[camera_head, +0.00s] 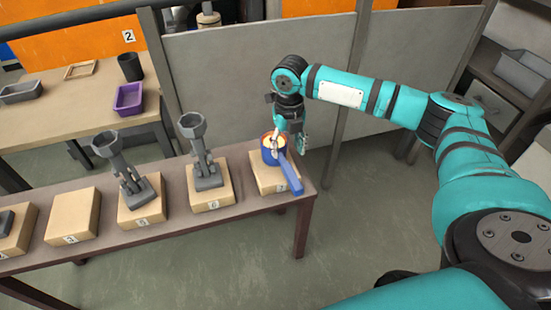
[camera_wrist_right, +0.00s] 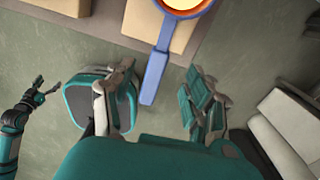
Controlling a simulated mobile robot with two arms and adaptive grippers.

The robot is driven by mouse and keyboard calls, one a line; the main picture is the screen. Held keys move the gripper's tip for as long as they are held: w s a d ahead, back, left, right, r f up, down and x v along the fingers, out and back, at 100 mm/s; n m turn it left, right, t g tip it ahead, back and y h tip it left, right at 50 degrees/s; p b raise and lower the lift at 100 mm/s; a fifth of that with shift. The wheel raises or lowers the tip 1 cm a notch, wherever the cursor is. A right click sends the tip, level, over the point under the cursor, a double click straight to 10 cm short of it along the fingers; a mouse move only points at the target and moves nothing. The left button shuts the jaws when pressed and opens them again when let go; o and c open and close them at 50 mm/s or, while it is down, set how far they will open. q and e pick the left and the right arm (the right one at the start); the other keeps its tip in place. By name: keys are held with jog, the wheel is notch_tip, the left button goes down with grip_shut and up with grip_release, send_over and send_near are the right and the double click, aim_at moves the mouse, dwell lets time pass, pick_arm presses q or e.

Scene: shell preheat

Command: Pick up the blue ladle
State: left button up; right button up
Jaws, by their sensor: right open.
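The blue ladle (camera_head: 288,174) sits on the rightmost wooden block on the long bench, its handle slanting past the block's edge toward me. Its orange-lined bowl holds something pale. The ladle's handle (camera_wrist_right: 157,68) runs down the right wrist view, with its bowl cut off at the top. My right gripper (camera_head: 287,137) is at the ladle in the head view and partly covers its bowl. In the wrist view the right gripper (camera_wrist_right: 161,70) is open, with a finger on each side of the handle and gaps between. A gripper (camera_wrist_right: 42,90) at the left edge appears to be my left one.
Wooden blocks (camera_head: 73,215) line the bench (camera_head: 110,256), two bearing grey funnel-shaped pieces (camera_head: 119,162) (camera_head: 201,150). A grey partition (camera_head: 240,80) stands behind. A second table (camera_head: 75,105) at back left holds a purple tray (camera_head: 129,99). The floor right of the bench is clear.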

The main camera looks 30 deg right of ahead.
aim_at(286, 164)
notch_tip(286, 164, down, 9)
jog(key=shift+r+b, duration=0.1)
jog(key=shift+b, duration=0.65)
pick_arm(q)
jog(key=w+r, duration=0.2)
jog(key=r, duration=0.1)
jog(key=w+r, duration=0.1)
jog(key=shift+d+r, duration=0.2)
jog(key=shift+r, duration=0.15)
pick_arm(e)
jog(key=shift+c, duration=0.3)
grip_shut()
